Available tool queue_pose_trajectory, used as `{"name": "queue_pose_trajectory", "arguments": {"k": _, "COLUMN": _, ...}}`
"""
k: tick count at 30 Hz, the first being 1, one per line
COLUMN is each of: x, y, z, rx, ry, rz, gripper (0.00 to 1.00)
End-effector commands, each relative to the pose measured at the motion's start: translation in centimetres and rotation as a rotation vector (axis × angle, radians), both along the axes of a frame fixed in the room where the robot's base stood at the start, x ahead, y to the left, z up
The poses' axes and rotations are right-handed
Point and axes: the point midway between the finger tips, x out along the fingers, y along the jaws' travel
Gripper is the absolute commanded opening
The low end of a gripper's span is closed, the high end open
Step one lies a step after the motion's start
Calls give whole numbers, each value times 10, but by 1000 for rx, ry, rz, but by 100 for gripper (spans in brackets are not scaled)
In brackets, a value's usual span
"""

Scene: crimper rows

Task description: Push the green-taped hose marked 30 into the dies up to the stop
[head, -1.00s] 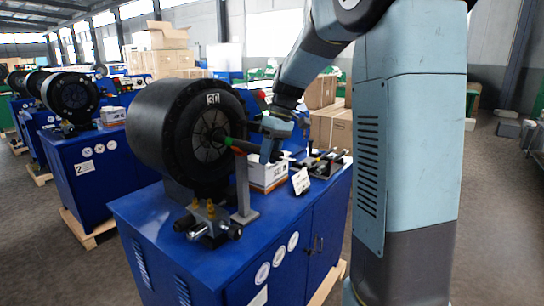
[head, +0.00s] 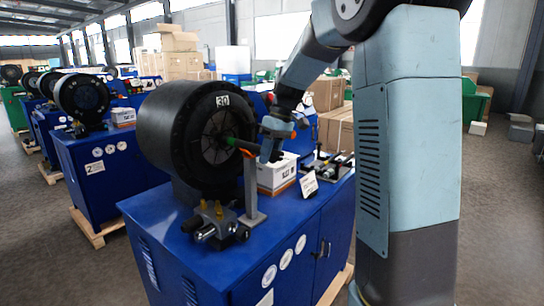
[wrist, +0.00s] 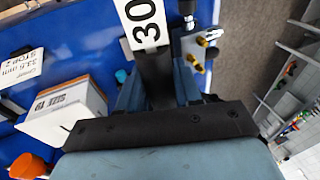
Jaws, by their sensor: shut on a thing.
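The crimper carries a white 30 plate (head: 222,100). My gripper (head: 270,147) is shut on the hose to the right of the green band. The hose's left end is dark against the dies, so I cannot tell how deep it sits. In the wrist view, a white tag marked 30 (wrist: 143,22) shows beyond my gripper (wrist: 158,92), which hides the grip and the green band.
A post (head: 250,180) with an orange upper part stands under the hose. Brass-topped fittings (head: 215,222) are at the left, and a white box (head: 277,174) and card (head: 309,185) at the right, on the blue cabinet (head: 190,265). An orange knob (wrist: 28,166) shows in the wrist view.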

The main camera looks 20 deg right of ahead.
Motion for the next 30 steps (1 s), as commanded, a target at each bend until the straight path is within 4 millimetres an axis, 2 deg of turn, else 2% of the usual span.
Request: {"name": "queue_pose_trajectory", "arguments": {"k": 30, "x": 0, "y": 0, "z": 15, "rx": -7, "ry": 9, "rz": 0, "gripper": 0}}
